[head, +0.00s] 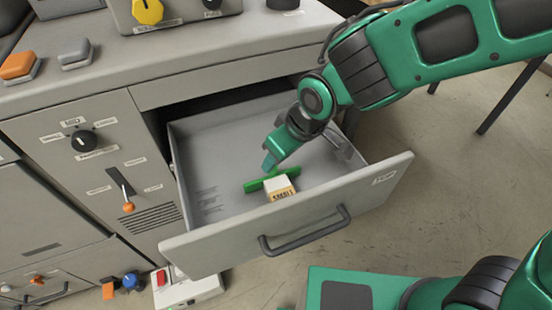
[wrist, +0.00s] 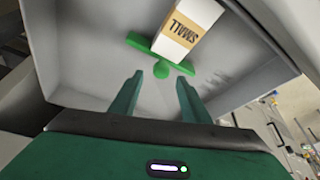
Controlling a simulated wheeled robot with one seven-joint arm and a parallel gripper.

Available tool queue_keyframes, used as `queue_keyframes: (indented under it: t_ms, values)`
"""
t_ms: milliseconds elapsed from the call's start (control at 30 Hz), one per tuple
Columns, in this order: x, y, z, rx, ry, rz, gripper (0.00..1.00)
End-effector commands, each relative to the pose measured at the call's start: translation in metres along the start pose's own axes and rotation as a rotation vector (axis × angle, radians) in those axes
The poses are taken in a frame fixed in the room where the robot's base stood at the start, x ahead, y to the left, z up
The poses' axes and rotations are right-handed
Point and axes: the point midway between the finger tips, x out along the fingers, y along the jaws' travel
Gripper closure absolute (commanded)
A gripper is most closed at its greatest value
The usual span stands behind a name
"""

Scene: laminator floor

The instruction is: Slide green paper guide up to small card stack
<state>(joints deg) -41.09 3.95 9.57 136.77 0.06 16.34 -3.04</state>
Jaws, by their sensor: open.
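The green paper guide (head: 256,186) is a low bar lying across the floor of the open drawer (head: 215,215). In the wrist view the guide (wrist: 139,42) shows a round knob on my gripper's side. The small card stack (head: 279,186) is a white and tan block marked SMALL, standing at the guide's drawer-front side. The stack also shows in the wrist view (wrist: 190,27); it looks very close to the bar, but I cannot tell whether they touch. My gripper (head: 269,161) is open and empty above the drawer. In the wrist view its fingers (wrist: 158,88) point toward the knob, apart from it.
The drawer front with its dark handle (head: 305,232) stands pulled out from the grey cabinet (head: 90,180). The drawer walls surround the guide and stack. The drawer floor left of the guide is bare. A white box with a red switch (head: 185,290) sits on the floor.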

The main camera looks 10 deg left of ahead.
Motion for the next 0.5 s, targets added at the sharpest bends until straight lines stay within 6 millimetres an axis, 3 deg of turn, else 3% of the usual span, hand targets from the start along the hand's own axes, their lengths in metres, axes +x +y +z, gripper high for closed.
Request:
queue_keyframes:
  t_ms: [200,500]
  values:
    - [-0.037,0.0,-0.001,-0.001,0.005,0.002,0.57]
    - [-0.066,0.0,-0.001,-0.001,0.002,0.001,0.57]
